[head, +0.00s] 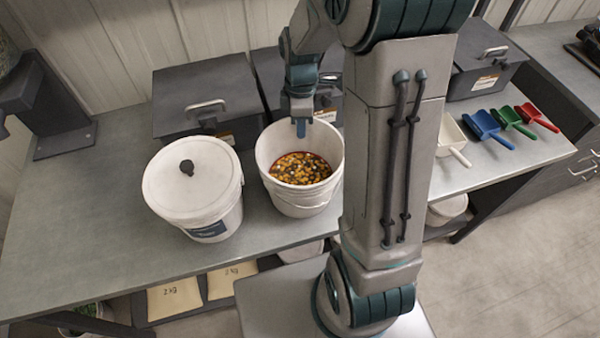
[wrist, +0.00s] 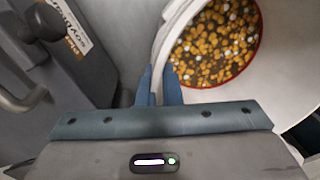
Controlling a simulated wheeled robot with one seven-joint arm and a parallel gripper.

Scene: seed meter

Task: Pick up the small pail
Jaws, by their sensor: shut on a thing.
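The open white pail (head: 300,200), which I take as the small pail, holds a mix of yellow, dark and white seeds and has a wire handle on its front. It appears to stand upright on the grey bench; I cannot tell if its base is clear of it. My gripper (head: 301,128) points down at the pail's far rim. In the wrist view, my gripper's blue fingers (wrist: 159,88) sit either side of the pail's wall (wrist: 168,50), shut on it. The pail's far side from the wrist is partly cut off by the frame.
A lidded white pail (head: 192,185) stands close on the left. Dark lidded boxes (head: 205,95) line the back. White, blue (head: 487,128), green (head: 512,122) and red scoops lie at the right. The bench (head: 70,215) is clear at the left.

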